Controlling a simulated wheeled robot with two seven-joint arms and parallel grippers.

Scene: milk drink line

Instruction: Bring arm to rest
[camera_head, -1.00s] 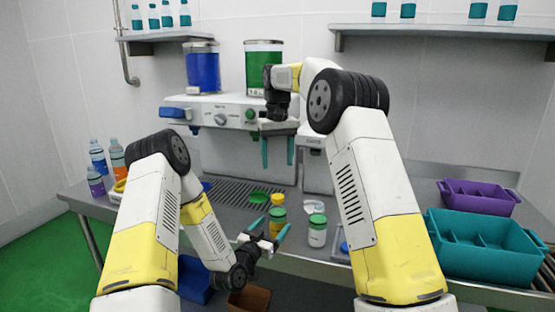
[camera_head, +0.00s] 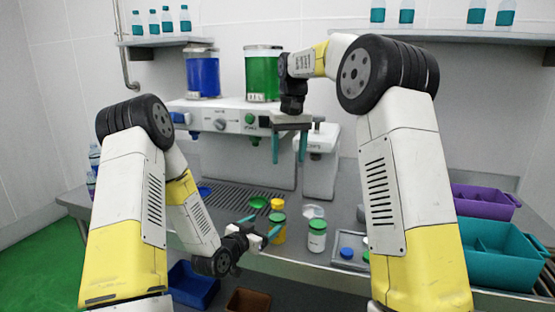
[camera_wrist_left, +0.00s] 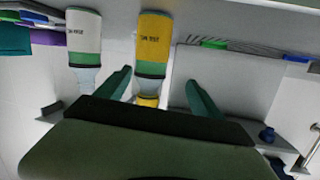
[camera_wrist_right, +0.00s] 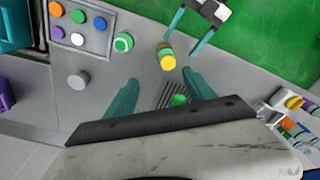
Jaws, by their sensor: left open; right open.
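My left gripper (camera_head: 262,226) is open and empty, low over the front of the counter. My right gripper (camera_head: 289,155) is open and empty, pointing down in front of the dispenser machine. A yellow bottle with a green top (camera_head: 279,229) stands just beyond the left fingertips. In the left wrist view the yellow bottle (camera_wrist_left: 153,48) shows between the open fingers, farther off.
The machine carries a blue canister (camera_head: 203,75) and a green canister (camera_head: 262,75). A teal crate (camera_head: 500,265) and a purple crate (camera_head: 480,203) are at the right. A tray of colored caps (camera_wrist_right: 75,25) lies on the counter. A blue bin (camera_head: 192,285) sits low in front.

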